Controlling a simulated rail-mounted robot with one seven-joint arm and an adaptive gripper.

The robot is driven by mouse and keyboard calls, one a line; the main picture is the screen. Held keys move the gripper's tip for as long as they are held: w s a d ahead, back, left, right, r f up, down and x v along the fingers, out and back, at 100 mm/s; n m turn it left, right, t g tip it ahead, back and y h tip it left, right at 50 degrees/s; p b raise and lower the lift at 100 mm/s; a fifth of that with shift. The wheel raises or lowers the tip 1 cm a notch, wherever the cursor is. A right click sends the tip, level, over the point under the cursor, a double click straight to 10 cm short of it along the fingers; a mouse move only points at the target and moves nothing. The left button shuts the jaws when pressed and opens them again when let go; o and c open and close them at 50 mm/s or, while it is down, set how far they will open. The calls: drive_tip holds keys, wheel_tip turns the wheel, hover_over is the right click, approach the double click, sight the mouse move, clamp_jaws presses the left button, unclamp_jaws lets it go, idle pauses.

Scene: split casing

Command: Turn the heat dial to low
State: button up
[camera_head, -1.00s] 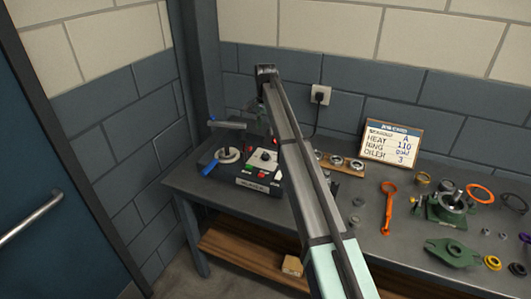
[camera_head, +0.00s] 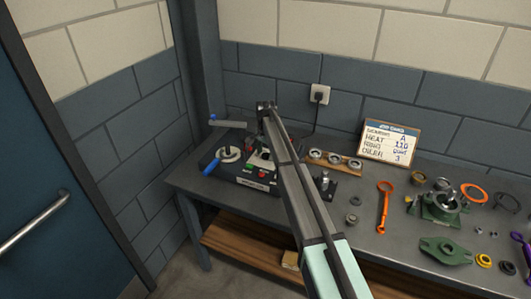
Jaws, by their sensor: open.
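The heater box (camera_head: 248,181) stands on the left part of the bench, with a dark front label and green and red buttons. Its pale dial plate (camera_head: 256,163) is partly covered, so the dial's setting cannot be read. My arm reaches in from the lower right, over the box's right side. My gripper (camera_head: 264,150) hangs down from the arm's end, above or at the dial. It is open; its fingers are small and dark here, and I cannot tell whether they touch the dial.
A blue-handled device (camera_head: 227,154) sits just left of the box. A wooden rack (camera_head: 335,162) with rings, a small dark stand (camera_head: 325,186), an orange wrench (camera_head: 384,205) and a green fixture (camera_head: 440,207) lie to the right. A sign board (camera_head: 390,143) stands behind.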

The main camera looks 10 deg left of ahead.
drive_tip(key=c, duration=1.1)
drive_tip(key=shift+c, duration=0.2)
drive_tip(key=shift+f+n+b, duration=0.1)
drive_tip(key=shift+n+b, duration=0.25)
drive_tip(key=shift+n, duration=0.05)
drive_tip(key=n+b, duration=0.2)
drive_tip(key=shift+n, duration=0.4)
drive_tip(key=n+b, duration=0.2)
drive_tip(key=n, duration=0.3)
drive_tip(key=n+b, duration=0.2)
drive_tip(key=n, duration=0.3)
drive_tip(key=shift+n, duration=0.4)
drive_tip(key=shift+n+b, duration=0.55)
drive_tip(key=shift+n, duration=1.75)
